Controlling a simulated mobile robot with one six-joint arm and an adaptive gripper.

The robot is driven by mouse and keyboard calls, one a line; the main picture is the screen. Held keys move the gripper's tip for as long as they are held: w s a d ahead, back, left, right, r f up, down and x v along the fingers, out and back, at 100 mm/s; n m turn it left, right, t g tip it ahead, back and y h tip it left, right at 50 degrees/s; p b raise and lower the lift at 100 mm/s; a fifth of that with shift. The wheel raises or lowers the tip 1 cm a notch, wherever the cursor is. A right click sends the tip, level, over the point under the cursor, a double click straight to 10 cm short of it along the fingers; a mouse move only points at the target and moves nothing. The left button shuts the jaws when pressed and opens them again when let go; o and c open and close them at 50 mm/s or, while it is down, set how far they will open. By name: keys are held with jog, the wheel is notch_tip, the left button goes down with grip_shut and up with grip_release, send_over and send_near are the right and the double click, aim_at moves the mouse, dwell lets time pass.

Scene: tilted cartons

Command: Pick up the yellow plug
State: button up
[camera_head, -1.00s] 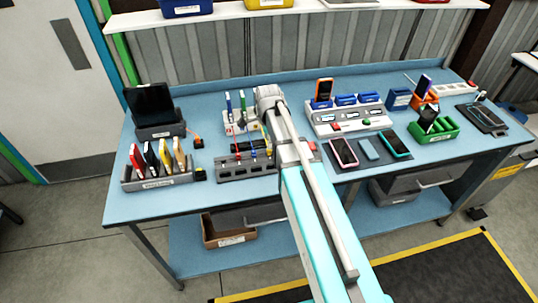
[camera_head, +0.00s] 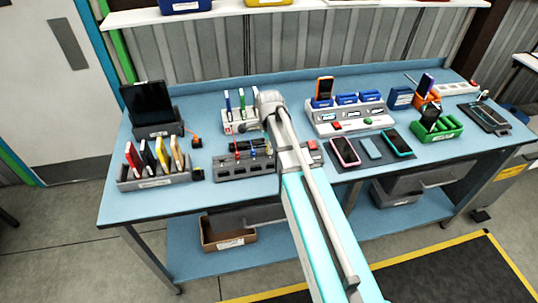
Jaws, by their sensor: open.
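A grey socket block (camera_head: 232,175) lies on the blue bench just left of my arm, with small plugs standing along its back. A red plug (camera_head: 237,155) and a blue plug (camera_head: 253,154) show there. A small yellow spot by the block's right end, beside my arm, may be the yellow plug; it is too small and partly covered to be sure. My gripper (camera_head: 258,147), dark and small, is over the right half of the block, by these plugs. It is open. Its fingertips are hard to make out, and I see nothing held.
A rack of coloured cards (camera_head: 153,180) and a tablet stand (camera_head: 157,130) are at left. A holder with upright pens (camera_head: 241,127) stands behind the block. A white control panel (camera_head: 345,120) and phones on a dark mat (camera_head: 373,165) lie right of my arm. The bench's front strip is clear.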

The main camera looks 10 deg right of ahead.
jog(key=shift+f+b, duration=0.6)
jog(key=shift+f, duration=0.35)
grip_shut()
